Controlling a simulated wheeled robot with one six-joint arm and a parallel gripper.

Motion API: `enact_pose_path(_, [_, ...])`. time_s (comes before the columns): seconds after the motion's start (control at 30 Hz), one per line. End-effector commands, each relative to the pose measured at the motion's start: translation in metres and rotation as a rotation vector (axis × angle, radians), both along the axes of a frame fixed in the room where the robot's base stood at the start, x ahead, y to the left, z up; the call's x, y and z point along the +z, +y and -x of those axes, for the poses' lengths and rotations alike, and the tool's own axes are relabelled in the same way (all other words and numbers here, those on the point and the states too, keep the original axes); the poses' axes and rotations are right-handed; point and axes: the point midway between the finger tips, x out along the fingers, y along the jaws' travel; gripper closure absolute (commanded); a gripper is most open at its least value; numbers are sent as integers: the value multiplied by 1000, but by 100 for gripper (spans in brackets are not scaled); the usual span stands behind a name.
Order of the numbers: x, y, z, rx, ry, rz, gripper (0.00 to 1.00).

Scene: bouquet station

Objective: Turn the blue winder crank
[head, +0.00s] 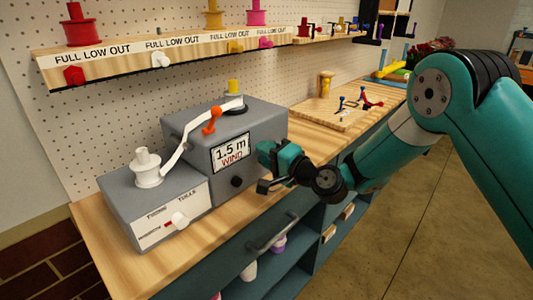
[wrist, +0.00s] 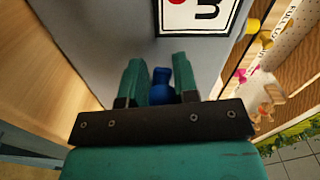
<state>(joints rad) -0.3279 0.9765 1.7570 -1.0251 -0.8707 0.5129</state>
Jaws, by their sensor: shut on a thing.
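The blue winder crank (wrist: 161,84) shows in the wrist view between the two teal fingers of my gripper (wrist: 159,73). The fingers are shut on its knob. In the head view my gripper (head: 264,166) is at the right front of the grey winder box (head: 252,125), below and right of its sign, and hides the crank. The sign (head: 231,152) reads "1.5 m WIND"; part of it also shows at the top of the wrist view (wrist: 200,14).
A white ribbon runs from a white spool (head: 148,170) on a lower grey box (head: 160,205) up to the winder's top, past an orange lever (head: 211,121). A dark knob (head: 236,181) is on the winder's front. A wooden board (head: 335,112) with small parts lies behind.

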Motion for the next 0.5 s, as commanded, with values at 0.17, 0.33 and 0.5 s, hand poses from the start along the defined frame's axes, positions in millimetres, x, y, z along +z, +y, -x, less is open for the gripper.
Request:
enact_pose_path(0.17, [15,-1,-3,-3,84,-82,96])
enact_pose_path(0.33, [18,-2,-5,-4,149,-136,96])
enact_pose_path(0.5, [20,-3,-6,-5,186,-166,96])
